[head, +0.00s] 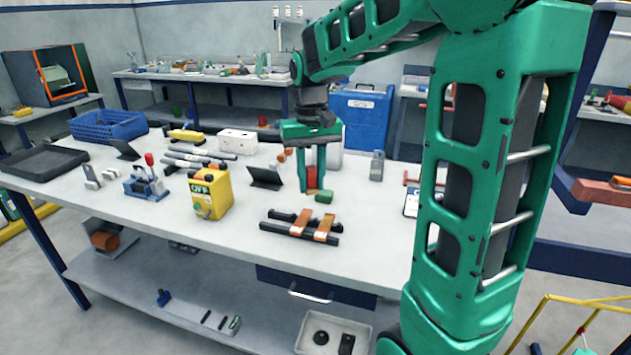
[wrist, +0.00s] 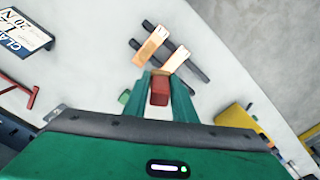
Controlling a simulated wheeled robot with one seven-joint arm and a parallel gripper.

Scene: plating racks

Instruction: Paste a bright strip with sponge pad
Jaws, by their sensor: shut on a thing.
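My gripper (head: 311,184) is shut on a red block with a tan lower end (head: 311,178), possibly the sponge pad. It holds the block upright, close to the tabletop; whether it touches is unclear. The block also shows between the fingers in the wrist view (wrist: 159,92). Two copper-coloured strips (head: 326,229) lie across two dark bars (head: 272,226) nearer the table's front edge. In the wrist view the strips (wrist: 151,47) lie ahead of the fingertips, apart from the held block. One strip looks brighter there.
A small green block (head: 324,196) lies beside the gripper. A black stand (head: 265,178) and a yellow box (head: 211,192) stand to the left. A grey upright device (head: 377,166) stands to the right. The white tabletop (head: 371,232) is clear right of the strips.

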